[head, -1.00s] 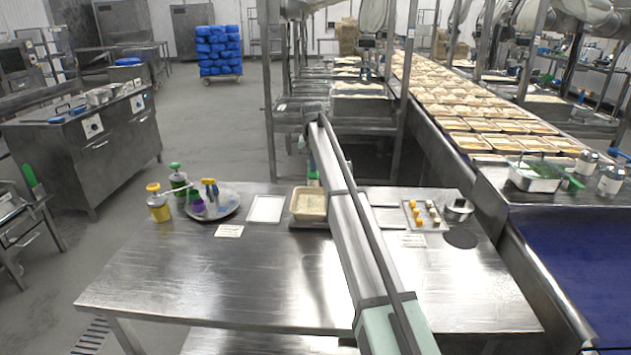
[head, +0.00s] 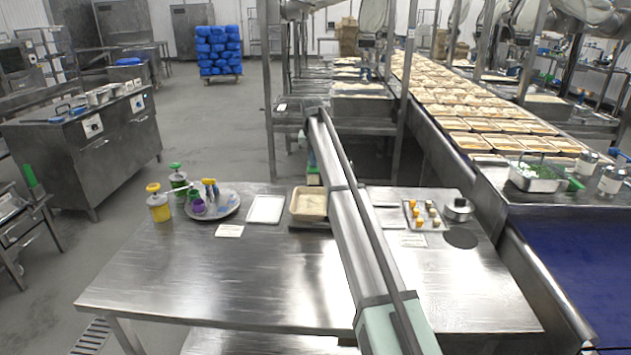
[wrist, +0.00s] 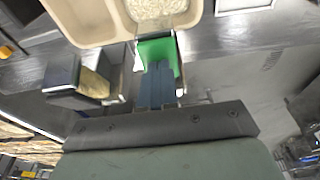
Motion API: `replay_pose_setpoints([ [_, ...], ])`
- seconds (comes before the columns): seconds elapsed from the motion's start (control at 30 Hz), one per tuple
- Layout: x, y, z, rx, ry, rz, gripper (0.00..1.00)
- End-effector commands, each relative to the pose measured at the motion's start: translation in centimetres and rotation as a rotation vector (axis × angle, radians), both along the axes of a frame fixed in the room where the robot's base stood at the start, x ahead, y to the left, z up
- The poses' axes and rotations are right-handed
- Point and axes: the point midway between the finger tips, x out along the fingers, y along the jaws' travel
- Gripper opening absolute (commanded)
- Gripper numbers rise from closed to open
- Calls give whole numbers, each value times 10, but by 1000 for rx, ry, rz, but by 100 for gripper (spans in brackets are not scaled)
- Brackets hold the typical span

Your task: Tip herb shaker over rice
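In the wrist view, my gripper (wrist: 157,88) has its blue-grey fingers close together at the near end of a green body (wrist: 160,52). I take this to be the herb shaker, held in the fingers; its far end and its top cannot be made out. The green body also shows small in the head view (head: 314,179), just behind the food tray (head: 310,193). In the wrist view, the beige tray (wrist: 118,27) has compartments, and white rice (wrist: 155,8) lies in one, right by the green body. No herbs can be made out on the rice.
The tray rests on a dark scale (head: 309,225). Left of it are a white tray (head: 265,209) and a round plate (head: 229,210) with bottles. Right are a small tray of cubes (head: 420,223) and a metal pot (head: 458,209). The table's front (head: 220,285) is clear.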

Motion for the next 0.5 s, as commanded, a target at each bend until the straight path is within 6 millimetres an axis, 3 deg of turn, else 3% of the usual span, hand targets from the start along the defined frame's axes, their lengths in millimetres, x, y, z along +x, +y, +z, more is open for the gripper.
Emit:
replay_pose_setpoints([
  [0.5, 10, 0, 28, 0, 0, 0, 0],
])
